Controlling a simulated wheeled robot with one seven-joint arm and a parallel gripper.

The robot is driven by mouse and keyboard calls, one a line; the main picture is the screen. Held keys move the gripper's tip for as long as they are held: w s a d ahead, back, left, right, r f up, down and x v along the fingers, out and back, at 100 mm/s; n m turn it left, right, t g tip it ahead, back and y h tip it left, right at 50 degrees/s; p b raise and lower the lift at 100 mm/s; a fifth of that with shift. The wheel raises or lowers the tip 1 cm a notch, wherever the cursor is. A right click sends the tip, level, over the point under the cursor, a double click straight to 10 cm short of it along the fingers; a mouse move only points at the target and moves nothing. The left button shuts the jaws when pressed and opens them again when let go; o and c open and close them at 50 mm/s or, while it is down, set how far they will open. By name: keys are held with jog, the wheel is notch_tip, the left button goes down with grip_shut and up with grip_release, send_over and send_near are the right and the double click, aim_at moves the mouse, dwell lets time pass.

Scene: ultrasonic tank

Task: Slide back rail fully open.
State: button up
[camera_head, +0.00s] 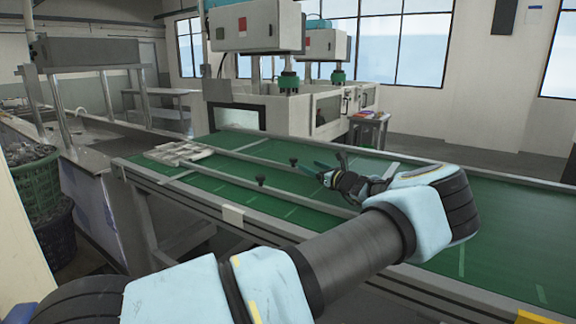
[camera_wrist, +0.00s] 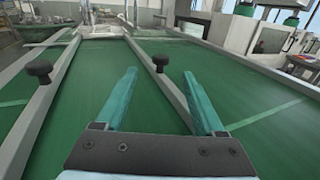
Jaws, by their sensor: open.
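The back rail (camera_head: 235,154) is a long grey bar over the green belt, with a black knob (camera_head: 293,161). In the wrist view the back rail (camera_wrist: 143,60) runs away from me, and its knob (camera_wrist: 160,60) appears between and just beyond my fingertips. My gripper (camera_head: 321,168) is open with teal fingers, to the right of that knob in the head view. In the wrist view the gripper (camera_wrist: 159,74) is empty, and neither finger visibly touches the knob. The front rail (camera_head: 215,182) has its own black knob (camera_head: 261,180).
The green conveyor belt (camera_head: 500,215) is bare on the right. Pale parts (camera_head: 180,152) lie at its far left end. White machines (camera_head: 335,100) stand behind it. A green basket (camera_head: 37,185) is at the left. My arm crosses the conveyor's front edge.

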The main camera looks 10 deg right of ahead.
aim_at(296, 159)
jog(key=shift+w+f, duration=0.25)
jog(key=shift+f, duration=0.1)
jog(key=p+x, duration=0.3)
jog(key=x, duration=0.7)
jog(key=shift+r+p, duration=0.15)
jog(key=shift+p, duration=0.2)
jog(key=shift+w+a, duration=0.1)
jog(key=shift+w, duration=0.35)
grip_shut()
